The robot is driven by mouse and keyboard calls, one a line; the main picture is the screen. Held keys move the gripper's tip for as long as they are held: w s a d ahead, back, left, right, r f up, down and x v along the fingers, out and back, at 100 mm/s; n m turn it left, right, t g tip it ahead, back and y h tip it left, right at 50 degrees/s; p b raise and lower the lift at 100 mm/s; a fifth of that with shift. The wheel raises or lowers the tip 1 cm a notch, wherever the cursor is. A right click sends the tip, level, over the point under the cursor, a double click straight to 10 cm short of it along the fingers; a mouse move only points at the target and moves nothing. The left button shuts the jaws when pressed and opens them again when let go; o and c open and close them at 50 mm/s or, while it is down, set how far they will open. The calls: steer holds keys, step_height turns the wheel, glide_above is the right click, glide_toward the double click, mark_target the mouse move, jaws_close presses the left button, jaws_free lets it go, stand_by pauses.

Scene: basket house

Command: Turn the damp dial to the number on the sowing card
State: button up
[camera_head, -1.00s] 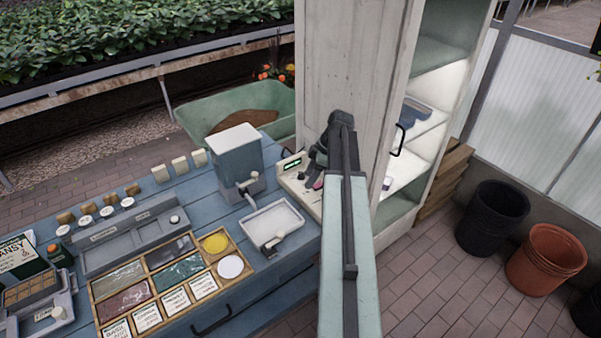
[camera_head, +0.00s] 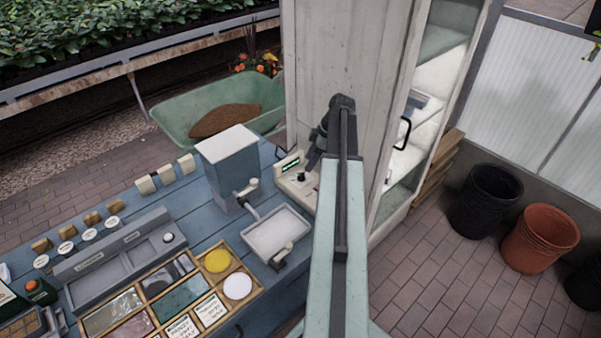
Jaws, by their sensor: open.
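A small cream control box (camera_head: 297,186) with a lit green display (camera_head: 290,165) stands at the right end of the blue bench, against the pale cabinet. A small black knob (camera_head: 301,177), which looks like the damp dial, sits on its face. My gripper (camera_head: 314,158) is just above and right of the knob, partly hidden by my own arm. It is open, and I see nothing held in it. I cannot tell whether it touches the box. Printed cards (camera_head: 211,311) lie in the wooden tray; their text is too small to read, and I cannot tell which is the sowing card.
A blue-grey hopper (camera_head: 230,170) and a white tray (camera_head: 275,232) stand left of the box. The tall cabinet (camera_head: 340,60) is close behind my gripper, its glazed side with a black handle (camera_head: 404,134) at right. Black (camera_head: 487,200) and terracotta (camera_head: 540,238) pots stand on the brick floor.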

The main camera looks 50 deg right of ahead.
mark_target(301, 175)
steer(key=b+x, duration=0.6)
steer(key=x, duration=0.1)
steer(key=shift+f, duration=0.15)
steer(key=shift+a, duration=0.1)
jaws_close()
